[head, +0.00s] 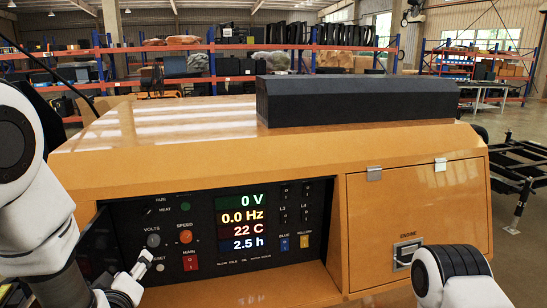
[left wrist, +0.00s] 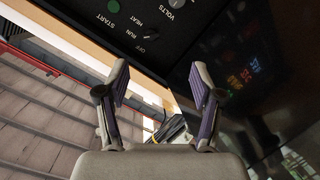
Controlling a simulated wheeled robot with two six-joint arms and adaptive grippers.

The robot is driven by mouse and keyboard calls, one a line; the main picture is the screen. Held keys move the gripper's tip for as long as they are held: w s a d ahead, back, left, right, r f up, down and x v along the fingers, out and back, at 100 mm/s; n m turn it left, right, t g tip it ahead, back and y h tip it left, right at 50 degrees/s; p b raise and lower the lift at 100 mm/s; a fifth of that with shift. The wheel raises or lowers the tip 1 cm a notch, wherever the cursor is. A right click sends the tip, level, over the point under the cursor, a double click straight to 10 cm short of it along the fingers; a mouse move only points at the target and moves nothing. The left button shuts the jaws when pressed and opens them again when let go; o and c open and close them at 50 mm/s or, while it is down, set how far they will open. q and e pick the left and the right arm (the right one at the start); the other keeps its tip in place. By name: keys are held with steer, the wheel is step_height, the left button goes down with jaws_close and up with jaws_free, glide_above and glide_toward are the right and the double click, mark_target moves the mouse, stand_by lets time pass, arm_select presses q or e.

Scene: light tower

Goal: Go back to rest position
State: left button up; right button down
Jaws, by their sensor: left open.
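The orange light tower cabinet (head: 420,210) fills the middle of the head view. Its black control panel (head: 165,220) has a lit display (head: 242,223) reading 0 V, 0.0 Hz, 22 C and 2.5 h. My left gripper (head: 142,268) is in front of the lower left of the panel. In the left wrist view my left gripper (left wrist: 158,90) is open with nothing between its fingers, and the panel (left wrist: 130,30) with the RUN/HEAT switch and green START button shows beyond it. My right arm shows at the lower right, but its gripper is not in view.
A black box (head: 350,100) sits on top of the cabinet. A closed door (head: 420,225) with an ENGINE latch is right of the panel. Shelves (head: 250,50) with goods stand behind. A black trailer frame (head: 520,170) is at the far right.

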arm_select(q)
steer(key=s+d+f+m+g+h, duration=0.1)
steer(key=s+f+m+g, duration=0.25)
steer(key=s+f, duration=0.65)
steer(key=s+d+f+m+g+h, duration=0.1)
steer(key=s+f+m+g, duration=0.3)
steer(key=f, duration=1.2)
steer(key=s+d+f+m+g+h, duration=0.1)
steer(key=s+f+g, duration=0.35)
steer(key=s, duration=0.35)
steer(key=s+d+f+m+g, duration=0.1)
steer(key=s+f+g, duration=0.2)
steer(key=s+f, duration=0.3)
step_height(320, 180, down, 8)
steer(key=s+b, duration=0.2)
steer(key=b, duration=0.6)
steer(key=shift+s+a, duration=0.2)
steer(key=shift+s, duration=0.1)
arm_select(e)
step_height(320, 180, down, 8)
steer(key=shift+s, duration=0.3)
steer(key=shift+f, duration=0.1)
